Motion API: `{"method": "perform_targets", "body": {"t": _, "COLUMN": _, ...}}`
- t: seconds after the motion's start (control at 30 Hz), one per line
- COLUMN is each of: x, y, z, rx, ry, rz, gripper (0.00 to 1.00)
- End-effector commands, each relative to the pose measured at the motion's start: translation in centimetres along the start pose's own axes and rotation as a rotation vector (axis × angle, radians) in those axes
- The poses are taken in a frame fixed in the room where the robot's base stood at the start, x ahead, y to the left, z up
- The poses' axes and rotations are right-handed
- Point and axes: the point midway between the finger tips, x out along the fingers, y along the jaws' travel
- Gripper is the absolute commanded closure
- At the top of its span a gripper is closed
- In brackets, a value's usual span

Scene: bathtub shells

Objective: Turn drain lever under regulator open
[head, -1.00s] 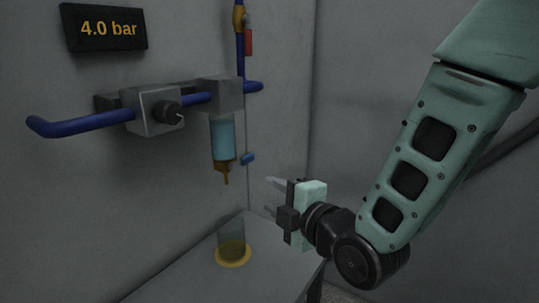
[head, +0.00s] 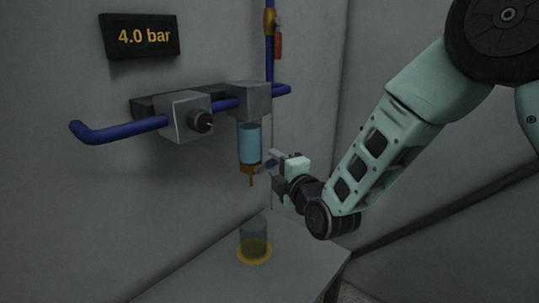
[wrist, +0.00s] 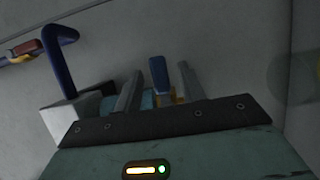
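The regulator (head: 183,117) is a grey block with a black knob on a blue pipe. Beside it hangs a filter bowl (head: 249,142) with light blue liquid and a brass drain tip (head: 251,177) below. The blue drain lever (head: 271,163) sits at the bowl's lower right, partly hidden by my gripper (head: 268,160). In the wrist view the lever (wrist: 159,75) stands between my two spread fingers, with a gap on each side. My gripper (wrist: 160,82) is open around it.
A clear cup (head: 253,236) with dark yellowish contents stands on a yellow ring (head: 263,260) on the grey table (head: 200,285). A sign (head: 140,37) reads 4.0 bar. A red valve handle (head: 278,46) hangs on the vertical blue pipe. Space between bowl and cup is clear.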

Motion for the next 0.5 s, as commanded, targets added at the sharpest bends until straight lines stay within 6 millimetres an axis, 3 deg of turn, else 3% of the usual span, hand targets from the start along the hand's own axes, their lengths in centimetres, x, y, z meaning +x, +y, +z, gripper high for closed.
{"method": "perform_targets", "body": {"t": 0.2, "x": 3.0, "y": 0.1, "z": -0.1, "rx": 0.000, "ry": 0.001, "rz": -0.001, "gripper": 0.60}}
{"method": "perform_targets", "body": {"t": 0.5, "x": 3.8, "y": 0.0, "z": 0.0, "rx": 0.000, "ry": 0.001, "rz": 0.000, "gripper": 0.60}}
